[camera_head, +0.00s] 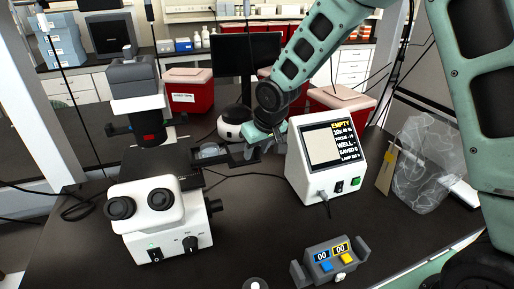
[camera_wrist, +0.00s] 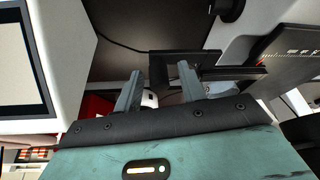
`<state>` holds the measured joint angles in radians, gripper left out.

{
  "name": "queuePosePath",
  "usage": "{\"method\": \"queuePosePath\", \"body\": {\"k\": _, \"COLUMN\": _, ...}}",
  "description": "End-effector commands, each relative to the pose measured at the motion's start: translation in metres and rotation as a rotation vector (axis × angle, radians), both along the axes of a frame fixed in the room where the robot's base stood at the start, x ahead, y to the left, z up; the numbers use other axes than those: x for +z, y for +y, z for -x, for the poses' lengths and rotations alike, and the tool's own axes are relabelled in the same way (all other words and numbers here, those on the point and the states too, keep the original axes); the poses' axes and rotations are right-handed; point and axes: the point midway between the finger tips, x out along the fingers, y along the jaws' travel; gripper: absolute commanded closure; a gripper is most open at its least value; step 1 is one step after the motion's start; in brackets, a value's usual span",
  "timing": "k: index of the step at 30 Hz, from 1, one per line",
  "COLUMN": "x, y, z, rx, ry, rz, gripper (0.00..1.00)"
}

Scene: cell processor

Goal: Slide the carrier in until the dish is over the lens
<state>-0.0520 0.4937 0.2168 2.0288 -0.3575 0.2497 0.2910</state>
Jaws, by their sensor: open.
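The white and black microscope (camera_head: 155,210) stands at the left of the bench. The dark carrier (camera_head: 232,158) sticks out from its right side, with a clear round dish (camera_head: 209,151) on it, right of the microscope's upright part. The lens is hidden. My gripper (camera_head: 258,150) is at the carrier's outer right end, its fingers open. In the wrist view my gripper (camera_wrist: 160,72) has its two fingers apart, with the dark carrier end (camera_wrist: 185,62) close to the fingertips. I cannot tell if they touch.
A white monitor box (camera_head: 326,160) reading EMPTY stands just right of my gripper. Red bins (camera_head: 188,92) and a dark screen (camera_head: 246,62) stand behind.

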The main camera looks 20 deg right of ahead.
Motion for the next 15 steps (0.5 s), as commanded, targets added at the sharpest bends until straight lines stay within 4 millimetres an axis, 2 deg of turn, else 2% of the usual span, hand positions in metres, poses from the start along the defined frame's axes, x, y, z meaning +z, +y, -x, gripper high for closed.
{"method": "queuePosePath", "body": {"k": 5, "x": -0.0001, "y": -0.0001, "z": -0.0002, "rx": 0.000, "ry": 0.000, "rz": 0.000, "gripper": 0.60}}
{"method": "queuePosePath", "body": {"k": 6, "x": -0.0001, "y": -0.0001, "z": -0.0002, "rx": 0.000, "ry": 0.000, "rz": 0.000, "gripper": 0.62}}
{"method": "queuePosePath", "body": {"k": 10, "x": 0.0000, "y": -0.0002, "z": -0.0001, "rx": 0.000, "ry": 0.000, "rz": 0.000, "gripper": 0.99}}
{"method": "queuePosePath", "body": {"k": 15, "x": -0.0004, "y": 0.0012, "z": -0.0001, "rx": 0.001, "ry": 0.000, "rz": 0.000, "gripper": 1.00}}
